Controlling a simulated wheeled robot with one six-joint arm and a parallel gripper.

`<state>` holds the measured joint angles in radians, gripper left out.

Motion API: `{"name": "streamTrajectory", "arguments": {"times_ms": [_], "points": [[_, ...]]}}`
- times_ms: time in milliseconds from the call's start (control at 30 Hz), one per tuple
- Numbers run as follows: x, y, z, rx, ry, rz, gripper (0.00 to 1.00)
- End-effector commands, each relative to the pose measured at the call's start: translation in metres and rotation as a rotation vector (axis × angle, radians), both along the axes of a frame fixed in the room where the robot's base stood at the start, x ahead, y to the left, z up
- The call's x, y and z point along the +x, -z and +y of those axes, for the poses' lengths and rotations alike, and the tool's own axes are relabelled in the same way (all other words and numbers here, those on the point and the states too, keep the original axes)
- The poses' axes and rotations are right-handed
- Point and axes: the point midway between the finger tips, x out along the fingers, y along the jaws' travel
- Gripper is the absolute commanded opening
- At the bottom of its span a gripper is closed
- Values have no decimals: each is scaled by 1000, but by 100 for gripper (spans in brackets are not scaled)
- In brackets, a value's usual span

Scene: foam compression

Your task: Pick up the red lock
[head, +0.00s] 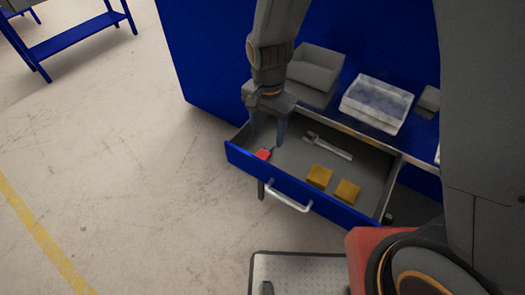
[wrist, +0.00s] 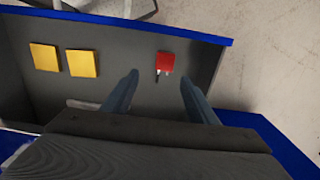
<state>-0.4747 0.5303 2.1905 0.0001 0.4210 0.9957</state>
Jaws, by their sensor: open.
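The red lock (head: 263,154) lies on the floor of the open blue drawer, near its left end and close to the front wall. In the wrist view the red lock (wrist: 166,62) shows a red body with a small metal part pointing toward my gripper. My gripper (head: 268,138) points down over the left part of the drawer. Its fingers are spread and empty in the wrist view (wrist: 158,82), and the lock appears between and just beyond the fingertips. I cannot tell the exact height of the fingertips above the drawer floor.
Two yellow blocks (head: 319,176) lie in the drawer (head: 250,172) to the right, with a wrench (head: 328,146) behind them. The drawer's walls surround the lock closely at the front and left. A grey bin (head: 315,72) and a whitish box (head: 376,103) stand on the blue surface behind.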

Motion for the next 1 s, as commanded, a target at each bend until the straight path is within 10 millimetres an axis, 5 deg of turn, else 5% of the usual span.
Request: {"name": "streamTrajectory", "arguments": {"times_ms": [1000], "points": [[-2, 81, 13, 0, 11, 0, 53]]}}
